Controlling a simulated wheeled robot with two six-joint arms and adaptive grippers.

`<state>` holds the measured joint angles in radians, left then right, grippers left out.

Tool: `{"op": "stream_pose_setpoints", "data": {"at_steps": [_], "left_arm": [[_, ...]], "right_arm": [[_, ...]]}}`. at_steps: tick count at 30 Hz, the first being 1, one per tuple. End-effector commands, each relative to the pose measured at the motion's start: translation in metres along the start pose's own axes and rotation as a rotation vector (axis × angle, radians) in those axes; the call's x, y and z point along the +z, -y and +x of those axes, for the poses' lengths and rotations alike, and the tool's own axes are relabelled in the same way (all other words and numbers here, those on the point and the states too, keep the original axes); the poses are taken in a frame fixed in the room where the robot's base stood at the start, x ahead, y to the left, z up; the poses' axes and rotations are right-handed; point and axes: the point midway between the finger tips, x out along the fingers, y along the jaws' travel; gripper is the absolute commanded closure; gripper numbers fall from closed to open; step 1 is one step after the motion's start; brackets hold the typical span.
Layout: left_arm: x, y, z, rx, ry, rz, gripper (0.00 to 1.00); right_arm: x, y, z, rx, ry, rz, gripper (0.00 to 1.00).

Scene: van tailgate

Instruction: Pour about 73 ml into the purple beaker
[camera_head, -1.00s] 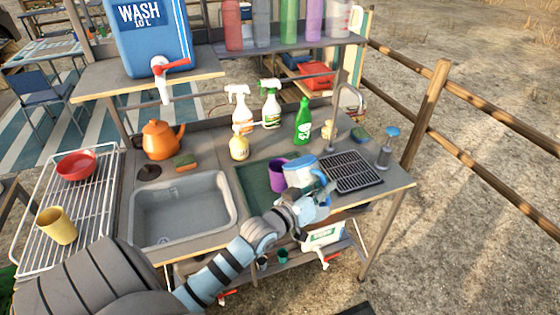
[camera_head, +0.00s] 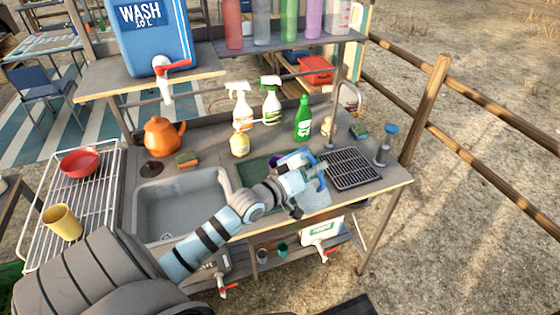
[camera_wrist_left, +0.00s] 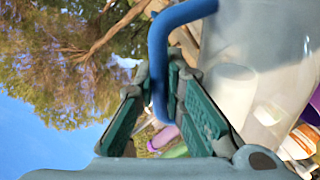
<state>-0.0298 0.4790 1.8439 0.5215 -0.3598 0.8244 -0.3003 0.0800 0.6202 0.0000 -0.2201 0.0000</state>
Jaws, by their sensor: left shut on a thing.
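My left gripper (camera_head: 310,178) is shut on the blue handle of a clear pitcher (camera_head: 317,198) over the right part of the counter. The handle (camera_wrist_left: 158,50) passes between the finger pads in the left wrist view, with the cloudy see-through body (camera_wrist_left: 262,60) beside it. The pitcher looks strongly tilted, its body hanging to the lower right. The purple beaker (camera_head: 274,161) stands behind my gripper and is mostly hidden. I cannot tell whether liquid is flowing or how much is in the beaker. My right gripper is not in view.
A sink (camera_head: 180,205) lies left of the green mat (camera_head: 250,172). A black drain rack (camera_head: 350,168) is to the right. A green bottle (camera_head: 303,118), a yellowish bottle (camera_head: 239,145) and spray bottles stand behind. An orange kettle (camera_head: 163,138) is at the back left.

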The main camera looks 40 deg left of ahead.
Motion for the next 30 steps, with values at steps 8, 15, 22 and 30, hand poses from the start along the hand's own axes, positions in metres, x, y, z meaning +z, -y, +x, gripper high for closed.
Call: {"op": "stream_pose_setpoints", "data": {"at_steps": [8,15,22,30], "left_arm": [[-0.007,-0.004,0.0,0.004,0.005,-0.036,1.0],[-0.012,-0.005,-0.001,0.003,0.011,-0.068,1.0],[-0.017,-0.006,-0.001,0.004,0.018,-0.102,1.0],[-0.023,-0.007,-0.001,0.004,0.025,-0.142,1.0]], "right_arm": [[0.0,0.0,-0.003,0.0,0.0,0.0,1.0],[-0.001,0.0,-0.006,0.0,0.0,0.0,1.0],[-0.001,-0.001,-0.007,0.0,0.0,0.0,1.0],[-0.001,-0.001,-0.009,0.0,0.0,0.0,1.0]]}}
